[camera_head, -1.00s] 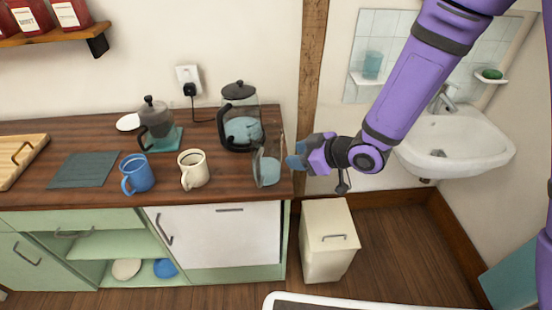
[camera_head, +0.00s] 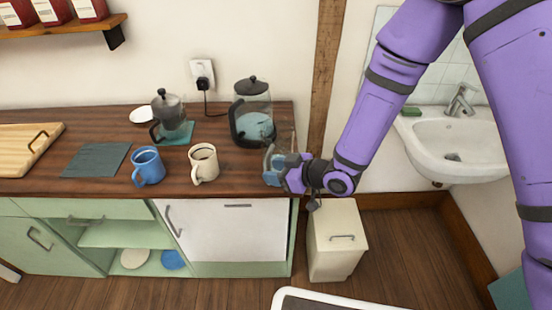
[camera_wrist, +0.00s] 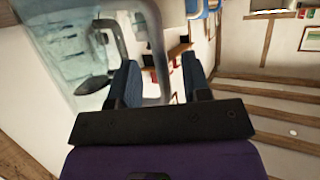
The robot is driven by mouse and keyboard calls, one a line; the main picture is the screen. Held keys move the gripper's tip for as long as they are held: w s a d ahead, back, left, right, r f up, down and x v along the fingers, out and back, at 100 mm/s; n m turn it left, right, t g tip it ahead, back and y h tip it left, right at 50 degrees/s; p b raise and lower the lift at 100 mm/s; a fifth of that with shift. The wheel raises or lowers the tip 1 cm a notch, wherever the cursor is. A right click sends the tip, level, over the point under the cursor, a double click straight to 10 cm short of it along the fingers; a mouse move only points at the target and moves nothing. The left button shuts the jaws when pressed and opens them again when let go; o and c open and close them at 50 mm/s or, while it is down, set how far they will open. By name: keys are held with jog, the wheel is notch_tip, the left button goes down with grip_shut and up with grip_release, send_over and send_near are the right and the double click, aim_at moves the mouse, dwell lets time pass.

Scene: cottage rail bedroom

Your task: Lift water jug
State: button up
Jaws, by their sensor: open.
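The clear water jug (camera_head: 284,143) stands at the right end of the dark wooden counter, mostly hidden behind my gripper (camera_head: 275,168) in the head view. In the wrist view, the see-through jug (camera_wrist: 75,50) fills the upper left, with bluish water inside. Its grey handle (camera_wrist: 156,55) shows in the gap between the two blue finger pads of my gripper (camera_wrist: 160,80). The fingers are apart, one on each side of the handle. I cannot tell whether either finger touches it.
A kettle (camera_head: 252,122) stands close behind the jug. A cream mug (camera_head: 204,164), blue mug (camera_head: 148,167) and coffee press (camera_head: 170,115) stand further left. A cream bin (camera_head: 337,240) is beside the counter, below my arm. A sink (camera_head: 455,140) is at right.

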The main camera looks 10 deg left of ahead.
jog(key=x, duration=0.4)
jog(key=shift+a+f, duration=0.1)
jog(key=shift+f, duration=0.05)
grip_shut()
